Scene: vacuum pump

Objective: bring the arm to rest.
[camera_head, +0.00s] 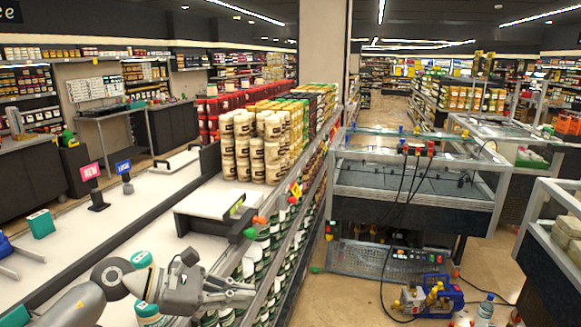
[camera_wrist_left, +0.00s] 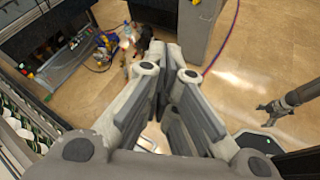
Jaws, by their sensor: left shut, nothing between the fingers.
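My left gripper (camera_head: 248,295) reaches in from the lower left in the head view, over the white counter's edge and beside the shelf of green-and-white cans. Its fingers are together with nothing between them. In the left wrist view the closed fingers (camera_wrist_left: 170,58) point away over the tan floor. A slim grey arm end with a small claw (camera_wrist_left: 275,108), apparently my right gripper, shows at the right of that view; its jaw state is unclear. A blue pump-like device (camera_head: 440,298) stands on the floor at the lower right, well apart from my left gripper.
The white counter (camera_head: 95,255) and a shelf rail (camera_head: 300,218) run beside my left arm. A glass-topped case (camera_head: 415,180) stands right of the aisle. A grey panel (camera_head: 385,262) and a bottle (camera_head: 486,308) are on the floor. Some tan floor is clear.

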